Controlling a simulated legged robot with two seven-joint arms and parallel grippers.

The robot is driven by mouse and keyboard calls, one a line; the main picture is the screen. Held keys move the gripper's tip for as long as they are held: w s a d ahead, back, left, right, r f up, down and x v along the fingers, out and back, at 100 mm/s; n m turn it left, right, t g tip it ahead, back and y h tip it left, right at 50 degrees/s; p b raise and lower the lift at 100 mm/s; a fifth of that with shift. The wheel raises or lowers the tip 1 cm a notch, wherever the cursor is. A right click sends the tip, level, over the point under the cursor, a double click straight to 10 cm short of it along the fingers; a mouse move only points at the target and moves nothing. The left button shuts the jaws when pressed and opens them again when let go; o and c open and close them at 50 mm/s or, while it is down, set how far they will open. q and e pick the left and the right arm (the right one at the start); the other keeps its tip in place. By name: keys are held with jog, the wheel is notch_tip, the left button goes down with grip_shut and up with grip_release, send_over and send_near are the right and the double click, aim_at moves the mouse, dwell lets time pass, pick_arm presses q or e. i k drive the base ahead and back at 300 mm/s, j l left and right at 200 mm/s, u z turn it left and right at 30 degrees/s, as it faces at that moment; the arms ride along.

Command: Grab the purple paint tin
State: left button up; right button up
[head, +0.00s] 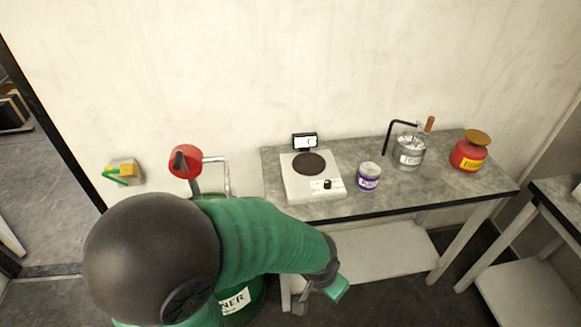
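The purple paint tin (369,177) stands upright on the grey bench top. It is a small white-topped tin with a purple band and a label too small to read. My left arm comes in from the lower left, and my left gripper (322,292) hangs in front of the bench, below the level of its top. It is to the left of the tin and well apart from it. Its fingers are small and partly turned away, so I cannot tell whether they are open. My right gripper is not in view.
A green drum (240,302) is partly behind my arm. Another table (562,196) is at right.

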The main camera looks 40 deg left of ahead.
aim_at(369, 173)
jog(key=u, duration=0.8)
